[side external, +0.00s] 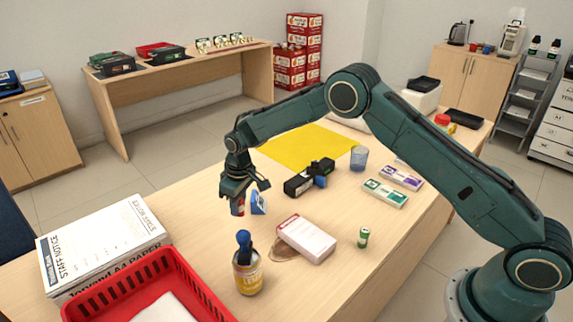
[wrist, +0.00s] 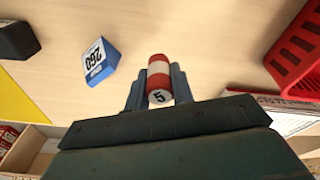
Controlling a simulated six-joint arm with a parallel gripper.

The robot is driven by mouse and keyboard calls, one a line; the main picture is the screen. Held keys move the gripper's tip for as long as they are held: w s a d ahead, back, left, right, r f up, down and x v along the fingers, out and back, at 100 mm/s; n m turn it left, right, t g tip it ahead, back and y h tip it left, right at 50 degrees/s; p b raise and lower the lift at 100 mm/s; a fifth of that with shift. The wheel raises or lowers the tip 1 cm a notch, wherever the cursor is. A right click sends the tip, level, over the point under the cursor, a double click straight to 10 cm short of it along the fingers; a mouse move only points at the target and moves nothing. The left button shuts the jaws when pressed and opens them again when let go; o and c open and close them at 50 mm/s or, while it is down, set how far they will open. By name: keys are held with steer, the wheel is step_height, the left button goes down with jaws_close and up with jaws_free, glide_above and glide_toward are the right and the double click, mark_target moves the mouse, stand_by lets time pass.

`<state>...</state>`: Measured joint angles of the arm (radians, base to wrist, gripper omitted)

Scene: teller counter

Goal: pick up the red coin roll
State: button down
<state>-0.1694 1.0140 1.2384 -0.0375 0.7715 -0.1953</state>
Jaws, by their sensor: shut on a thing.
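The red coin roll (wrist: 159,78) has a white band and a white end marked 5. In the wrist view it sits between the two fingers of my gripper (wrist: 158,90), which is shut on it. In the side view my gripper (side external: 244,193) is over the left part of the counter, pointing down, and the red roll (side external: 237,206) shows partly at its fingers. I cannot tell whether the roll touches the counter.
A blue number block (side external: 258,203) stands close beside my gripper. A black stapler-like device (side external: 310,178), a white box (side external: 305,239), a green roll (side external: 363,237), a bottle (side external: 247,270) and a red basket (side external: 165,260) are around. A paper stack (side external: 105,240) lies left.

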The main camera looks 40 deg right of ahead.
step_height(320, 180, up, 14)
stand_by(0.4)
steer(key=shift+f, duration=0.15)
steer(key=shift+s+d, duration=0.1)
stand_by(0.3)
